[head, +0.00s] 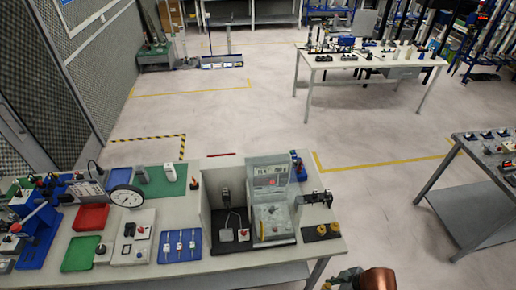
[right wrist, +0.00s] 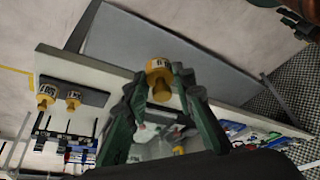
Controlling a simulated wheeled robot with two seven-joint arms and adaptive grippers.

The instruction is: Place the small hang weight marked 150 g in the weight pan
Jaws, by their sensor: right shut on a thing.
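A small yellow-brass weight (right wrist: 159,68) with a pale label is between the fingertips of my right gripper (right wrist: 161,82) in the right wrist view. The gripper is shut on it; the label is too small to read surely. Part of my right gripper (head: 345,277) shows at the bottom edge of the head view, right of the table's front corner. Two more yellow weights (head: 321,230) (head: 334,227) stand on a dark mat (head: 310,239) at the table's right end. I cannot make out the weight pan surely. My left gripper is not in view.
A grey walled foam enclosure (head: 207,225) with a grey machine (head: 270,218) stands left of the mat. A black fixture (head: 316,198) juts out on its right. Floor beyond the right end is clear.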

